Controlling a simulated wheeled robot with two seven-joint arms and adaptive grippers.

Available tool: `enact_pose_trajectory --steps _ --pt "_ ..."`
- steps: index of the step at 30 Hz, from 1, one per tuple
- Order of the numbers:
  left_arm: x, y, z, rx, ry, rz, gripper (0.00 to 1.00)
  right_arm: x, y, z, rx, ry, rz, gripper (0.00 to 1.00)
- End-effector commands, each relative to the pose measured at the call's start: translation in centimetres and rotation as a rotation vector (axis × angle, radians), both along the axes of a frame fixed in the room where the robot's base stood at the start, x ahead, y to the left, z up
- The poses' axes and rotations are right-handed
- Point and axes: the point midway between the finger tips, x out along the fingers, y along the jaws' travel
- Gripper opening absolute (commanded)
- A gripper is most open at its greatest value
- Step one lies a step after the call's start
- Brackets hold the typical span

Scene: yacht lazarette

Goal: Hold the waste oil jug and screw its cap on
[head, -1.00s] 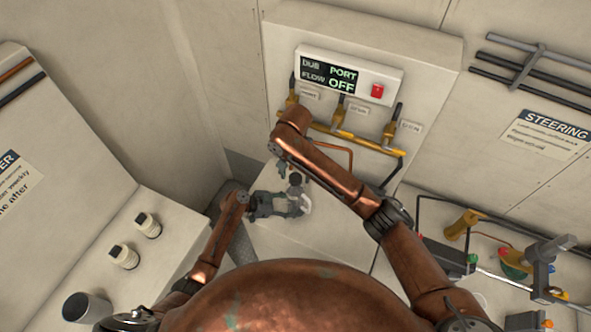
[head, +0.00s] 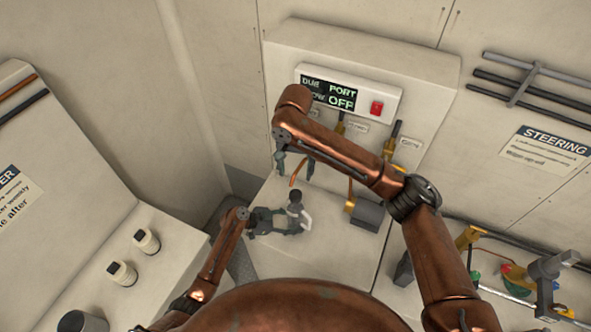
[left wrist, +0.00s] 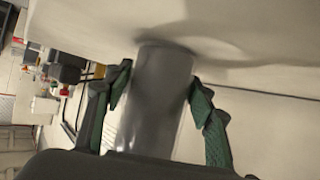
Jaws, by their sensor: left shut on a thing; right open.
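The waste oil jug (head: 304,222) is a small pale shape on the cream bench below the wall panel, partly hidden by my left gripper. A dark rounded piece (head: 295,197) shows at its top; I cannot tell if it is the cap or the neck. My left gripper (head: 284,224) is shut at the jug. In the left wrist view, its green-padded fingers stand either side of a smooth grey cylinder (left wrist: 156,100), apparently part of the jug.
A panel with a display (head: 328,93) and red switch (head: 376,108) stands behind, with yellow-handled valves and pipes below. A dark grey box (head: 367,215) is right of the jug. Bench in front of the jug is clear.

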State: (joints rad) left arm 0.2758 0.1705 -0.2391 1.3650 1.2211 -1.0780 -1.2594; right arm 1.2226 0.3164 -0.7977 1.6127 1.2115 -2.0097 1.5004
Motion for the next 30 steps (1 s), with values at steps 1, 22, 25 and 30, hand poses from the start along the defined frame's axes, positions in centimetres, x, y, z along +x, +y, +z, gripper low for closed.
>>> enact_pose_trajectory --steps 1,22,25,30 --pt "0.0 0.0 0.0 -0.001 0.0 0.0 0.07 0.0 0.0 0.0 0.0 0.0 0.0 0.52" --pt "-0.1 0.6 0.3 0.0 -0.001 0.002 0.71 0.0 0.0 0.0 0.0 0.0 0.0 0.52" --pt "-0.4 1.8 0.9 0.002 -0.002 0.002 0.71 0.0 0.0 0.0 0.0 0.0 0.0 0.52" --pt "-1.4 4.9 2.6 0.004 -0.002 0.002 0.71 0.0 0.0 0.0 0.0 0.0 0.0 0.52"
